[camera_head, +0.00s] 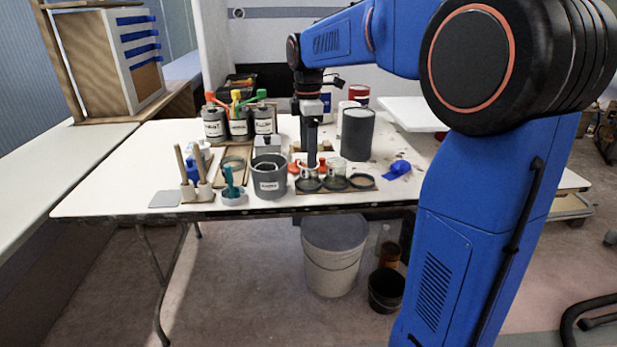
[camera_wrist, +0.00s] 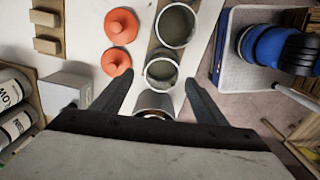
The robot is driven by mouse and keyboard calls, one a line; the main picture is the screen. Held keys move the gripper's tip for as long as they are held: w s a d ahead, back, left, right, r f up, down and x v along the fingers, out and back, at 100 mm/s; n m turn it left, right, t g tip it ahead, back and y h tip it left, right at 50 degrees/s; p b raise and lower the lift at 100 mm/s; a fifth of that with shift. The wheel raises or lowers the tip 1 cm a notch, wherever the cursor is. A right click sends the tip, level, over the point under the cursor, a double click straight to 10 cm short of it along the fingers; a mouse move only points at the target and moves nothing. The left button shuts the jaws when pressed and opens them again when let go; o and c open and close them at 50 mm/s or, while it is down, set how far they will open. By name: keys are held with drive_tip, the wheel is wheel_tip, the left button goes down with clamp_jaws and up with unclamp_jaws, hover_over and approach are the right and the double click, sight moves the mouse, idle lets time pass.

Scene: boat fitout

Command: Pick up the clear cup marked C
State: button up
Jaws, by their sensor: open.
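My gripper (camera_head: 311,162) is open and points down over the front middle of the table, above a small clear cup (camera_head: 309,174). In the wrist view my gripper (camera_wrist: 158,76) has its two fingers apart, with a grey-looking round cup (camera_wrist: 153,103) between them, partly cut off by the gripper body. I cannot read a letter C on any cup. Another clear cup (camera_head: 336,167) stands to the right. Dark round recesses of a holder strip (camera_head: 360,181) lie along the table's front; round rims (camera_wrist: 175,25) show in the wrist view.
A grey labelled container (camera_head: 269,177) stands close left of the gripper, and a tall dark cylinder (camera_head: 357,134) behind right. Orange knobbed pieces (camera_wrist: 117,61) lie beside the strip. Labelled cans (camera_head: 239,124) stand at the back left. A blue cloth-like item (camera_head: 397,169) lies right.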

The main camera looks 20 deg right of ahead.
sight(309, 174)
drive_tip(key=shift+s+f, duration=0.2)
drive_tip(key=shift+f, duration=3.05)
drive_tip(key=c, duration=1.1)
